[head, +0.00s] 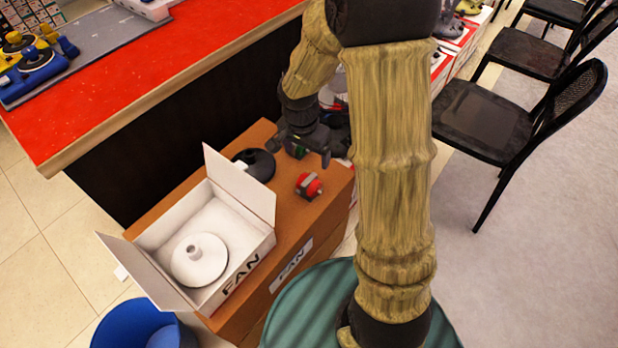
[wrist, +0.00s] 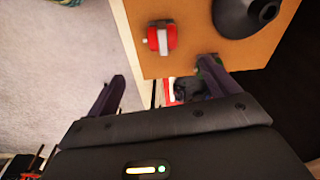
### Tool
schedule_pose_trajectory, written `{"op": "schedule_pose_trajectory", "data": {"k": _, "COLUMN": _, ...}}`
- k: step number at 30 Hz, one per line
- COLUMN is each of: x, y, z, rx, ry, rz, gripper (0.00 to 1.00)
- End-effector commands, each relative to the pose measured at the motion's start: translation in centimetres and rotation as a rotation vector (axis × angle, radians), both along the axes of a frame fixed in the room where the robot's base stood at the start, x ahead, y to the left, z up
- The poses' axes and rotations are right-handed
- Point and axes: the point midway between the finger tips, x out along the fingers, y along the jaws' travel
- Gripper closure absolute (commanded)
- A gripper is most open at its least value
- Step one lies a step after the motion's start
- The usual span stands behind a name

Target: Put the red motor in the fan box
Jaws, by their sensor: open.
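The red motor (head: 309,185), red with a grey band, lies on the brown cabinet top. It also shows in the wrist view (wrist: 161,38), ahead of my fingers and apart from them. The white fan box (head: 262,247) stands open with its flaps spread at the front left of the cabinet. A white round base (head: 199,259) lies inside it. My gripper (head: 312,152) is open and empty, behind the motor in the head view. In the wrist view my gripper (wrist: 160,85) has its two dark fingers spread wide.
A black round base (head: 254,165) sits on the cabinet top (head: 284,215) between the box and my gripper. A red-topped counter (head: 150,62) stands behind. A blue bin (head: 135,325) is at the front left. Black chairs (head: 490,120) stand at the right.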

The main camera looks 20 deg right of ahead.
Motion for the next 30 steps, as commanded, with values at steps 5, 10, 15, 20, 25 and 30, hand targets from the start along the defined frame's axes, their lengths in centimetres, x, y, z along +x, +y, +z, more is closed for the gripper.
{"op": "schedule_pose_trajectory", "data": {"k": 5, "x": 1.4, "y": 0.2, "z": -0.1, "rx": -0.001, "ry": 0.003, "rz": -0.11, "gripper": 0.13}}
{"op": "schedule_pose_trajectory", "data": {"k": 10, "x": 1.5, "y": 0.1, "z": -0.2, "rx": -0.002, "ry": 0.002, "rz": -0.121, "gripper": 0.13}}
{"op": "schedule_pose_trajectory", "data": {"k": 15, "x": 1.4, "y": 0.1, "z": -0.3, "rx": -0.002, "ry": 0.002, "rz": -0.12, "gripper": 0.13}}
{"op": "schedule_pose_trajectory", "data": {"k": 20, "x": 1.5, "y": -0.1, "z": -2.0, "rx": -0.002, "ry": 0.006, "rz": -0.12, "gripper": 0.13}}
{"op": "schedule_pose_trajectory", "data": {"k": 25, "x": 1.7, "y": -0.4, "z": -5.0, "rx": -0.002, "ry": 0.005, "rz": -0.119, "gripper": 0.13}}
{"op": "schedule_pose_trajectory", "data": {"k": 30, "x": 1.8, "y": -0.7, "z": -8.0, "rx": -0.001, "ry": 0.006, "rz": -0.12, "gripper": 0.13}}
